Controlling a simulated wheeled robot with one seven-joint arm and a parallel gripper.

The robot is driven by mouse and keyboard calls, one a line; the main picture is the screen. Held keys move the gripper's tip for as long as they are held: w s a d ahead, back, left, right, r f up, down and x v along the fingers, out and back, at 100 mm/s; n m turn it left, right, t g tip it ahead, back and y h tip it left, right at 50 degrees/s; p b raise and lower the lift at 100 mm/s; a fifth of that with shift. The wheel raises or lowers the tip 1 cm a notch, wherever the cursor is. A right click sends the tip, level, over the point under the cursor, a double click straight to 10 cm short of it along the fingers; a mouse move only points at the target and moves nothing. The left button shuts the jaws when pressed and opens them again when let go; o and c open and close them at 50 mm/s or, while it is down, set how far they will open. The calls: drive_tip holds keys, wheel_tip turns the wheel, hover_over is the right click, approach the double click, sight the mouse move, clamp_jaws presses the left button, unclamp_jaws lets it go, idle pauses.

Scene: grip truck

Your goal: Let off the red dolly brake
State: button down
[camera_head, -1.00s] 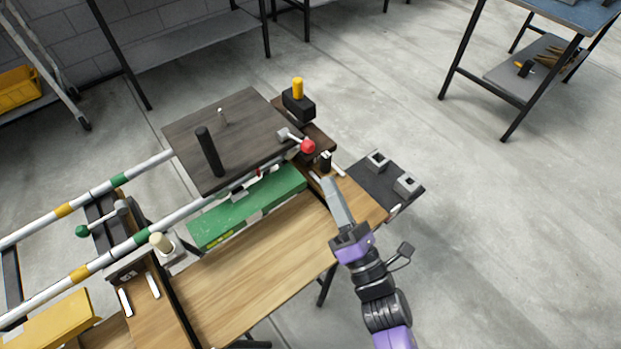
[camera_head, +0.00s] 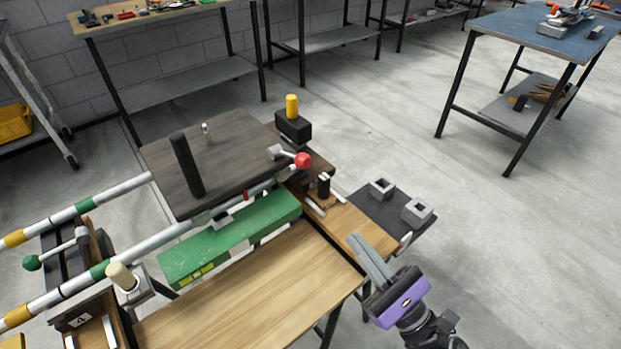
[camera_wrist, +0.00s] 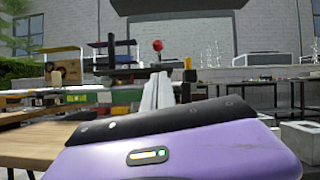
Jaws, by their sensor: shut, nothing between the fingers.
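The red knob (camera_head: 303,160) of the brake lever stands at the right edge of the dark dolly platform (camera_head: 228,150), on a short grey arm. It also shows in the wrist view (camera_wrist: 157,45), above and beyond my fingertips. My gripper (camera_head: 352,238) is at the right front of the wooden bench, its fingers shut and empty, pointing up and left toward the knob. It is clearly apart from the knob. In the wrist view my fingers (camera_wrist: 160,78) are together and upright. A second lever with a green knob (camera_head: 32,263) is at the far left.
A black post (camera_head: 187,165) stands on the platform, and a yellow-topped block (camera_head: 292,105) stands behind the red knob. A dark plate with grey square sockets (camera_head: 365,207) lies right of it. A green beam (camera_head: 230,240) lies below the platform.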

approach(287, 157)
drive_tip(key=x, duration=0.4)
drive_tip(key=shift+w+d+r+p, duration=0.15)
drive_tip(key=shift+d+p, duration=0.2)
drive_tip(key=shift+d, duration=0.05)
drive_tip(key=shift+r, duration=0.1)
